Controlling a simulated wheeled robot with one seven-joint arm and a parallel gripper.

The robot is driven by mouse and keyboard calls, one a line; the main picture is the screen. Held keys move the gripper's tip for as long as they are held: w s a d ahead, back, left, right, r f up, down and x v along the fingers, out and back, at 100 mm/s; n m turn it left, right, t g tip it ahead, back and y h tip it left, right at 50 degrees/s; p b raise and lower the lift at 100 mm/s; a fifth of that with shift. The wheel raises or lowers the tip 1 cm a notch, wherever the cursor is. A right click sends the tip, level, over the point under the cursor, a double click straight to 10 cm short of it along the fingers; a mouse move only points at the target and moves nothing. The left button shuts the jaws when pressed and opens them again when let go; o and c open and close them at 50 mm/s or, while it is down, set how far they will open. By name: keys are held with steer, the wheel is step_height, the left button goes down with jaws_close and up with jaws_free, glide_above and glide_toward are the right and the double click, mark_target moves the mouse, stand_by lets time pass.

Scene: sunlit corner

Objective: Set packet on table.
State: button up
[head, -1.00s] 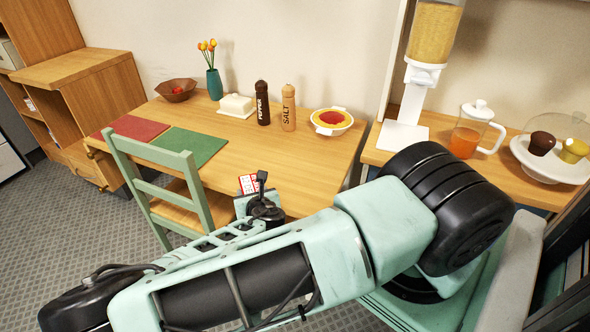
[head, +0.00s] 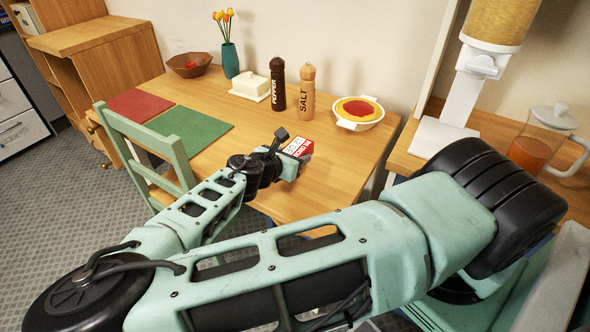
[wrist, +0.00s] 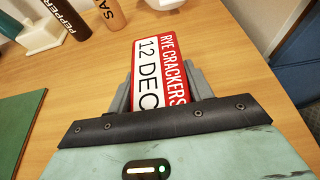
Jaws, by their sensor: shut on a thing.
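The packet (head: 298,147) is a small red and white box; in the wrist view its label reads "RYE CRACKERS 12 DEC" (wrist: 160,75). My gripper (head: 290,155) is shut on it, with a grey finger on each side in the wrist view (wrist: 160,88). The packet is over the wooden table (head: 325,180), towards its front right part. Whether its underside touches the tabletop cannot be told. The packet's near end is hidden by my gripper.
A salt mill (head: 306,95), a pepper mill (head: 278,88), a butter dish (head: 251,87) and a bowl (head: 358,112) stand along the back. A green mat (head: 190,134) and a red mat (head: 139,105) lie left. A green chair (head: 150,140) stands at the front. Tabletop around the packet is clear.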

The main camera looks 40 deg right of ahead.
steer(key=shift+f, duration=2.45)
steer(key=shift+f, duration=0.1)
steer(key=o, duration=1.1)
steer(key=b+v, duration=0.1)
steer(key=v, duration=1.1)
